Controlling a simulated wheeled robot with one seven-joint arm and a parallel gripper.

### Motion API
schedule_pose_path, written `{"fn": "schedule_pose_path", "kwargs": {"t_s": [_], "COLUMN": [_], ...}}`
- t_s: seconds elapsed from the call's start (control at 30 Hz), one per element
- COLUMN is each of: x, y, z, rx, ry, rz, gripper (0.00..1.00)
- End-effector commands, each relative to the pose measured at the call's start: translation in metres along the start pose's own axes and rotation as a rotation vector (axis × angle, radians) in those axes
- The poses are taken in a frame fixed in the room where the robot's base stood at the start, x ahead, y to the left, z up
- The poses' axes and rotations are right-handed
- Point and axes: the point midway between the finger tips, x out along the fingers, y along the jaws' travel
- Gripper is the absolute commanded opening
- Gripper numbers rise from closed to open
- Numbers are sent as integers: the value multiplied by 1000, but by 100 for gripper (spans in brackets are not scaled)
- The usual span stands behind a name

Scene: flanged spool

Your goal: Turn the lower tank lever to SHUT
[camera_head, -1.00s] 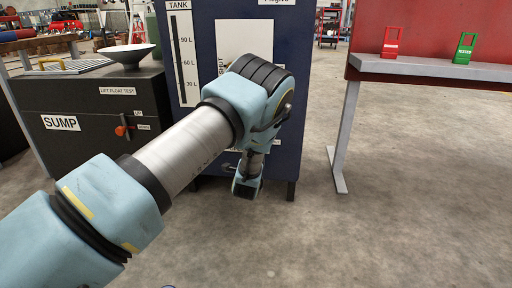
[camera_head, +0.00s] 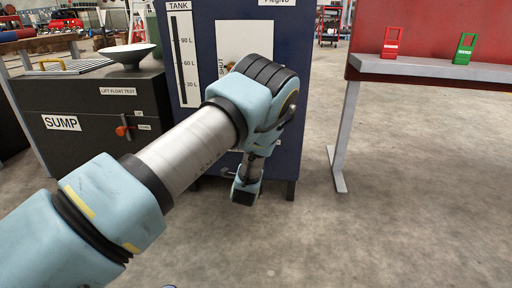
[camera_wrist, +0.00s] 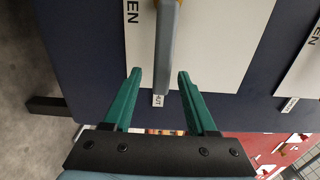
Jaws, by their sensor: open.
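The lower tank lever (camera_wrist: 167,45) is a grey bar with an orange-yellow hub at the top edge of the wrist view. My gripper (camera_wrist: 160,74) has two green fingers, open and spread to either side of the lever's free end in the picture. Gaps show on both sides; the depth is unclear.
A second white plate (camera_wrist: 303,62) is to the right in the wrist view. In the head view, the blue tank cabinet (camera_head: 290,100) stands beside the dark SUMP cabinet (camera_head: 85,135). A red bench (camera_head: 430,68) with tags is at right; the floor between is clear.

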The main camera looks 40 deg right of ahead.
Motion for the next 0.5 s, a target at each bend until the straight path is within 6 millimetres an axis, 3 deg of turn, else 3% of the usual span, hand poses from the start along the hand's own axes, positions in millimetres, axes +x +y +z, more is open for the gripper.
{"fn": "schedule_pose_path", "kwargs": {"t_s": [0.3, 0.5], "x": [-63, -82], "y": [-3, -1], "z": [0, 0], "rx": [3, 2], "ry": [2, 1], "rz": [4, 3], "gripper": [57, 57]}}
